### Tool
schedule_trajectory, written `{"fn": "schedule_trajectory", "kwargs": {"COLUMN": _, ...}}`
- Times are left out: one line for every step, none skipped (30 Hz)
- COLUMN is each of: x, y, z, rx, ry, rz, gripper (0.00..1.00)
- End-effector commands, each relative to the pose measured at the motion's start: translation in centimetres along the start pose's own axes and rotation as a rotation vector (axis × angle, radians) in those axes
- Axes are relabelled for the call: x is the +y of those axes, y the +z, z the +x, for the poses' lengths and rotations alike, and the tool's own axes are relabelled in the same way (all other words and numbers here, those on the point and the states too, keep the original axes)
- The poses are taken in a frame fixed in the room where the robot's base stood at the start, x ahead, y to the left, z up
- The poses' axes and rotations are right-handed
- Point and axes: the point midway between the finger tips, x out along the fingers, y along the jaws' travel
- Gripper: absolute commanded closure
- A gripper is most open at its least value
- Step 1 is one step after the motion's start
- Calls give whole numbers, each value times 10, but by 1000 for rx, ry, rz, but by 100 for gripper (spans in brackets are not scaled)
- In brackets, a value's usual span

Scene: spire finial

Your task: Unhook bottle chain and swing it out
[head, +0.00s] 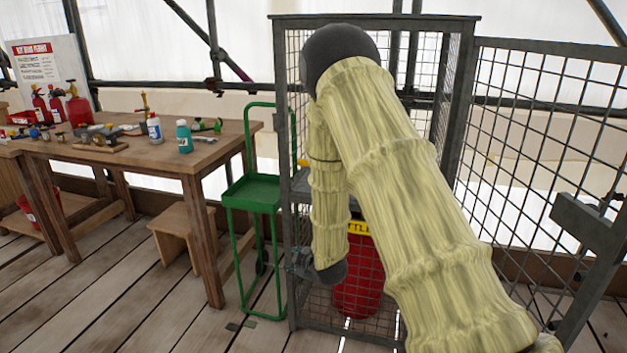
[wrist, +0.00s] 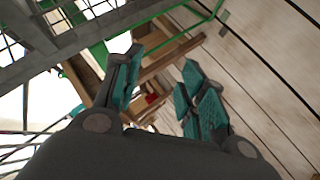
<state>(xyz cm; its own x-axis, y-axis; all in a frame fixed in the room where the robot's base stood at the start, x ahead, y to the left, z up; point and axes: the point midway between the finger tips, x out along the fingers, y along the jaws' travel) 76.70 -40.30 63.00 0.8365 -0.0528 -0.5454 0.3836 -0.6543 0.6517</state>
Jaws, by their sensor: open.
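A red bottle (head: 358,285) with a yellow lettered band stands inside a grey mesh cage (head: 292,130). My sleeved arm crosses in front and hides much of the bottle and cage interior. No chain or hook can be made out in either view. My gripper (head: 303,262) hangs low by the cage's front left post, left of the bottle; it is small and dark there. In the wrist view my gripper (wrist: 163,92) is open, its teal-padded fingers apart with nothing between them. A grey cage bar (wrist: 75,40) passes close beside the left finger.
The mesh cage door (head: 545,120) stands open at the right. A green trolley (head: 254,194) stands just left of the cage. A wooden workbench (head: 130,150) with bottles and tools and a low stool (head: 182,225) are further left. Plank floor (head: 130,300) is clear in front.

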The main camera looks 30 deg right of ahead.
Motion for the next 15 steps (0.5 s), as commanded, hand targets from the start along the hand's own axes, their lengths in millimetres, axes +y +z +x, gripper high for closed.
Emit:
{"fn": "schedule_trajectory", "kwargs": {"x": 22, "y": 0, "z": 14, "rx": 36, "ry": 51, "rz": -55, "gripper": 59}}
{"fn": "schedule_trajectory", "kwargs": {"x": 38, "y": -4, "z": 17, "rx": 55, "ry": 80, "rz": -90, "gripper": 59}}
{"fn": "schedule_trajectory", "kwargs": {"x": 60, "y": -7, "z": 20, "rx": 77, "ry": 119, "rz": -138, "gripper": 59}}
{"fn": "schedule_trajectory", "kwargs": {"x": 76, "y": -8, "z": 21, "rx": 91, "ry": 148, "rz": -172, "gripper": 59}}
{"fn": "schedule_trajectory", "kwargs": {"x": 93, "y": -10, "z": 22, "rx": 105, "ry": 178, "rz": -207, "gripper": 59}}
{"fn": "schedule_trajectory", "kwargs": {"x": 115, "y": -12, "z": 21, "rx": 121, "ry": 219, "rz": -255, "gripper": 59}}
{"fn": "schedule_trajectory", "kwargs": {"x": 130, "y": -13, "z": 20, "rx": 133, "ry": 250, "rz": -291, "gripper": 59}}
{"fn": "schedule_trajectory", "kwargs": {"x": 146, "y": -15, "z": 19, "rx": 144, "ry": 280, "rz": -325, "gripper": 59}}
{"fn": "schedule_trajectory", "kwargs": {"x": 166, "y": -16, "z": 16, "rx": 154, "ry": 319, "rz": -371, "gripper": 59}}
{"fn": "schedule_trajectory", "kwargs": {"x": 180, "y": -18, "z": 14, "rx": 161, "ry": 346, "rz": -404, "gripper": 59}}
{"fn": "schedule_trajectory", "kwargs": {"x": 193, "y": -19, "z": 11, "rx": 168, "ry": 374, "rz": -435, "gripper": 59}}
{"fn": "schedule_trajectory", "kwargs": {"x": 210, "y": -20, "z": 6, "rx": 174, "ry": 408, "rz": -475, "gripper": 59}}
{"fn": "schedule_trajectory", "kwargs": {"x": 221, "y": -21, "z": 3, "rx": 177, "ry": 432, "rz": -502, "gripper": 59}}
{"fn": "schedule_trajectory", "kwargs": {"x": 232, "y": -22, "z": 0, "rx": 180, "ry": 454, "rz": -527, "gripper": 59}}
{"fn": "schedule_trajectory", "kwargs": {"x": 244, "y": -22, "z": -5, "rx": 182, "ry": 479, "rz": -557, "gripper": 59}}
